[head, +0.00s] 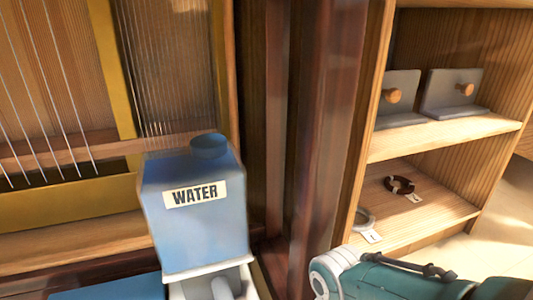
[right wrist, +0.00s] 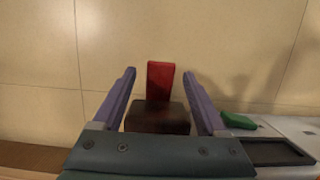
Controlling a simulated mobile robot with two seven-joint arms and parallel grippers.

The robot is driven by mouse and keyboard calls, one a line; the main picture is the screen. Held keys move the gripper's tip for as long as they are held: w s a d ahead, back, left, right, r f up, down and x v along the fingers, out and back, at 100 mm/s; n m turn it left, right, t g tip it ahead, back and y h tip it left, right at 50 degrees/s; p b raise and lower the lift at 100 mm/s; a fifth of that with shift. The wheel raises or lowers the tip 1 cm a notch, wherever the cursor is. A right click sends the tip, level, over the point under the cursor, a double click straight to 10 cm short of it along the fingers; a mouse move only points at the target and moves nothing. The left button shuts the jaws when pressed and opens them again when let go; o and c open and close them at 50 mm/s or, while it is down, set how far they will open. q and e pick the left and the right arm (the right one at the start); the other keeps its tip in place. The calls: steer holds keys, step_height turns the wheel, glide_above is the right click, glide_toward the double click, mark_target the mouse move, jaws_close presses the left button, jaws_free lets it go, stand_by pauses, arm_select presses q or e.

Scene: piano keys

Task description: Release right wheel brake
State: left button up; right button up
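In the right wrist view a red upright block or lever (right wrist: 160,80) stands on a dark brown block (right wrist: 158,118) against a pale tiled surface. It may be the wheel brake; the frames do not show a wheel. My right gripper (right wrist: 160,85) is open, with its two purple fingers on either side of the red piece in the picture and gaps showing on both sides. No contact with the red piece is visible. The right gripper's fingers do not show in the head view. My left gripper is not in view.
A flat green piece (right wrist: 238,121) lies on a grey ledge with a dark recessed panel (right wrist: 272,152) at the right. The head view shows a blue WATER container (head: 195,230), a strung wooden frame (head: 120,70) and a wooden shelf (head: 445,140) with grey knobbed blocks.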

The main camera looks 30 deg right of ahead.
step_height(320, 180, up, 20)
steer(key=p, duration=1.9)
steer(key=s+a+f+t+h+b, duration=0.1)
steer(key=s+f+t+b, duration=0.25)
steer(key=f+b, duration=0.2)
steer(key=s+f+t+h+b, duration=0.1)
steer(key=s+f+t+b, duration=0.1)
steer(key=f+t+b, duration=0.35)
steer(key=shift+g, duration=0.9)
steer(key=b+x, duration=0.2)
steer(key=x, duration=0.1)
steer(key=b+x, duration=0.2)
steer(key=x, duration=0.1)
steer(key=b+x, duration=0.2)
steer(key=x, duration=0.2)
steer(key=shift+a+b, duration=0.3)
steer(key=shift+b, duration=0.05)
steer(key=shift+w+f+b, duration=0.3)
steer(key=shift+w+b, duration=0.05)
